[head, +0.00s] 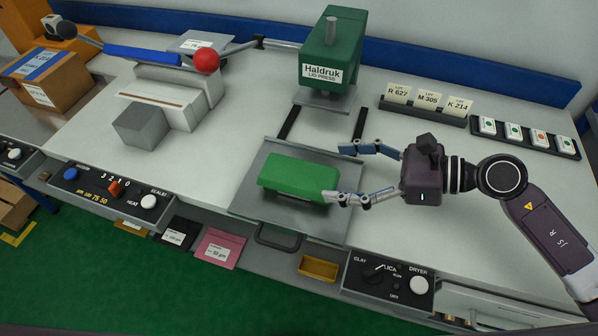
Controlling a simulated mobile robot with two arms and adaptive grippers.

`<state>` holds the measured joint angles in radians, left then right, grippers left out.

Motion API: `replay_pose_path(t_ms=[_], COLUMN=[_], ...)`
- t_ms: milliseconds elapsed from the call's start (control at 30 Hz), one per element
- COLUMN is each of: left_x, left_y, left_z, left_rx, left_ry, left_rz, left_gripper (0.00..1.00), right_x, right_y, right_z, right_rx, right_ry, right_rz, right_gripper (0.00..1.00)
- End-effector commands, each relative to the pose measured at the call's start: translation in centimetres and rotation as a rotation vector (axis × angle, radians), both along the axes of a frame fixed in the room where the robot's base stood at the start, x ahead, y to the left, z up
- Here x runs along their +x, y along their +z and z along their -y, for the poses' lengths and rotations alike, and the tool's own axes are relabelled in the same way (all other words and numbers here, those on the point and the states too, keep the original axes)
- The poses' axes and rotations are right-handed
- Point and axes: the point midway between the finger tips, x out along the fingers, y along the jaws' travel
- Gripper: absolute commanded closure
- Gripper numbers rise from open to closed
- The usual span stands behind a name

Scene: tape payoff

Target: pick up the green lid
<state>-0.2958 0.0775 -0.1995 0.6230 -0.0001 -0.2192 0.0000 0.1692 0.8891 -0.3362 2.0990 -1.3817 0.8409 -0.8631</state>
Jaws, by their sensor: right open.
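The green lid (297,178) is a flat rounded block lying on the grey sliding plate (250,207) in front of the lid press. My right gripper (336,172) comes in from the right, its two fingers spread apart. The near fingertip is at the right end of the lid, over or beside its front right corner; I cannot tell whether it touches. The far fingertip is behind the lid's right end. No object is held between the fingers. My left gripper is not in the view.
The green lid press (333,52) stands behind the plate. A grey stepped machine (160,105) with a red ball knob (206,61) is at the left. Label cards (428,99) and a black tray (525,136) stand at the back right. Control panels (388,280) line the front edge.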

Motion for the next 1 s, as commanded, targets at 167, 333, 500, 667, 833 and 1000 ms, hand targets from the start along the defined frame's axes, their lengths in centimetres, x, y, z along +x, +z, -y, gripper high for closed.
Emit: replay_pose_path(t_ms=[167,333,500,667,833,1000], left_x=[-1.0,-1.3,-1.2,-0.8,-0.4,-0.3], left_y=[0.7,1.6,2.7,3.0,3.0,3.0], left_z=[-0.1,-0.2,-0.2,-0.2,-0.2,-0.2], left_rx=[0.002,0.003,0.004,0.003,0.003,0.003], left_ry=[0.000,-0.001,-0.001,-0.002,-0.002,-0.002], left_rz=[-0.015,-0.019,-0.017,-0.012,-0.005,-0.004], left_gripper=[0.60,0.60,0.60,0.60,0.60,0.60], right_x=[0.4,0.8,1.5,1.9,1.9,1.9], right_y=[-0.6,-1.3,-2.3,-3.0,-3.2,-3.1], right_z=[-1.5,-3.2,-5.4,-6.6,-6.7,-6.7], right_rx=[-0.014,-0.010,-0.009,-0.011,-0.012,-0.012], right_ry=[0.008,0.009,0.008,0.007,0.006,0.006], right_rz=[0.004,0.000,0.002,0.002,0.002,0.002], right_gripper=[0.24,0.24,0.24,0.24,0.24,0.36])
